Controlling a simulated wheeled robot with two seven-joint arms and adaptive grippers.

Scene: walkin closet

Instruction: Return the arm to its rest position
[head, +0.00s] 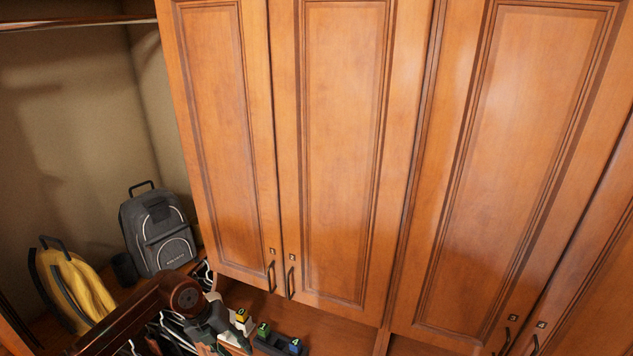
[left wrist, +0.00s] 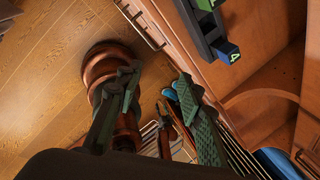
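My left gripper (left wrist: 158,88) shows in the left wrist view with its two green fingers spread wide apart. Nothing is held between them. In the head view a dark part of my left arm (head: 213,326) shows low in the picture, beside a wooden knob (head: 186,297) and in front of the cabinet's lower opening. The fingertips cannot be made out clearly there. My right arm and right gripper are in neither view.
Closed wooden cabinet doors (head: 335,140) fill the middle and right. A dark rack (head: 270,346) holds numbered cubes, including a blue one (head: 296,346). A grey backpack (head: 158,235) and a yellow bag (head: 78,285) stand at left. Wooden floor (left wrist: 45,75) shows in the wrist view.

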